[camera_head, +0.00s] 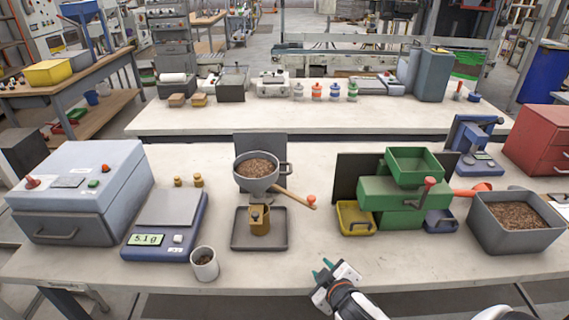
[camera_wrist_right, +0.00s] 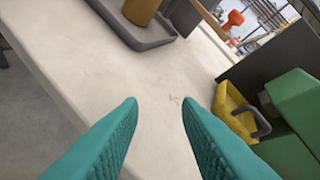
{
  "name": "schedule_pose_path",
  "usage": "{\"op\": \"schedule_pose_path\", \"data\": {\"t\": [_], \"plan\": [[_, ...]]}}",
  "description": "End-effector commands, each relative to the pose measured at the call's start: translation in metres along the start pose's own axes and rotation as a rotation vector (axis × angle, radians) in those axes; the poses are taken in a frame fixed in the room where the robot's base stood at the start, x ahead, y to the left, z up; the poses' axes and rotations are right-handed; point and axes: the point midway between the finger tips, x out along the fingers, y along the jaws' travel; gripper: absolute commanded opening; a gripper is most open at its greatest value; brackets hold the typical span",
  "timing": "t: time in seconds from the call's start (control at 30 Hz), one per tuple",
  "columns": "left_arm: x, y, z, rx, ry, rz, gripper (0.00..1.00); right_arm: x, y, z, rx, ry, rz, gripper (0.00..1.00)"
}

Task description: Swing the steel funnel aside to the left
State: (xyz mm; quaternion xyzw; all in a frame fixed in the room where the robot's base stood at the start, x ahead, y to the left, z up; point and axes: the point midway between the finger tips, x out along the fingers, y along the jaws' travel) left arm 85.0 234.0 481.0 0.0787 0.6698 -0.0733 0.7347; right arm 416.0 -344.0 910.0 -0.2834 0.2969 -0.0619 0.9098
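The steel funnel (camera_head: 257,183) is a grey bowl full of brown pellets, held on a stand above a brass cup (camera_head: 260,222). A wooden handle (camera_head: 291,195) with an orange knob (camera_head: 311,201) sticks out from the stand to the right. My right gripper (camera_head: 321,268) is at the table's front edge, to the right of and nearer than the funnel. In the right wrist view its teal fingers (camera_wrist_right: 160,102) are apart with nothing between them. An orange knob (camera_wrist_right: 234,18) shows at the top there; the funnel bowl is out of that view. My left gripper is not in view.
The stand's grey tray (camera_head: 240,242) sits under the cup. Left are a scale (camera_head: 160,248) and a small pellet cup (camera_head: 204,264). Right are a green machine (camera_head: 390,195), a yellow bin (camera_head: 350,222) and a pellet bin (camera_head: 510,240). Bare tabletop lies before the handle.

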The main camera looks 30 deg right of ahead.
Motion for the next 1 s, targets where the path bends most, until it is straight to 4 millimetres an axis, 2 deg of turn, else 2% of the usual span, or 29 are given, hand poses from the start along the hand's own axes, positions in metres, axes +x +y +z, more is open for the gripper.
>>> {"op": "schedule_pose_path", "data": {"t": [0.27,0.5,0.6,0.7,0.87,1.0], "plan": [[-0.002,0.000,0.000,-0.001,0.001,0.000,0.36,0.018,-0.064,0.043,-0.189,-0.260,-0.161,0.31],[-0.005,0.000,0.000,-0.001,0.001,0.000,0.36,0.019,-0.126,0.102,-0.535,-0.612,-0.297,0.31],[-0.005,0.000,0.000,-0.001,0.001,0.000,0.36,0.015,-0.138,0.117,-0.672,-0.726,-0.312,0.31],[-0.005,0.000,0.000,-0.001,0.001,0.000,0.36,0.012,-0.142,0.124,-0.759,-0.793,-0.309,0.31],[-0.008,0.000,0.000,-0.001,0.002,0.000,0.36,0.013,-0.144,0.131,-0.802,-0.828,-0.306,0.31],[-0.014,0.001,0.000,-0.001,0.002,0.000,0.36,0.024,-0.144,0.146,-0.799,-0.829,-0.308,0.31]]}}
